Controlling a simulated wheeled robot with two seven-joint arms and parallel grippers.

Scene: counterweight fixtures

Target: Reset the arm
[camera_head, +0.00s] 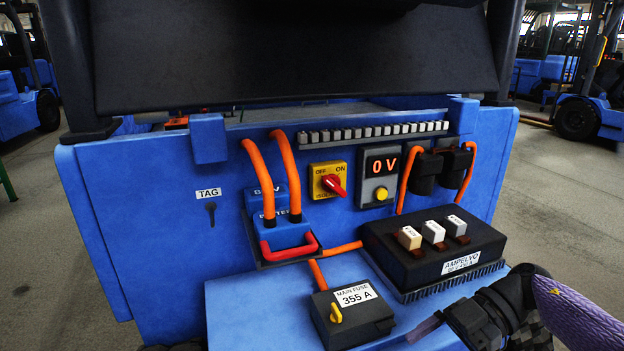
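My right arm comes in at the lower right, with a dark wrist and a purple section. My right gripper (430,327) points left over the blue ledge, near the fuse box and the black controller box; its fingers are blurred, and whether they are open or shut cannot be told. I see nothing held in it. My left gripper is not clearly in view; only a small dark shape shows at the bottom edge, left of centre.
The blue truck panel carries a yellow isolator with red knob (332,184), a "0 V" display (381,165), a red-handled connector (290,249), a "MAIN FUSE 355 A" box (352,326) and a black AMPELVO box (463,279) with three blocks. A black overhang (300,60) spans above.

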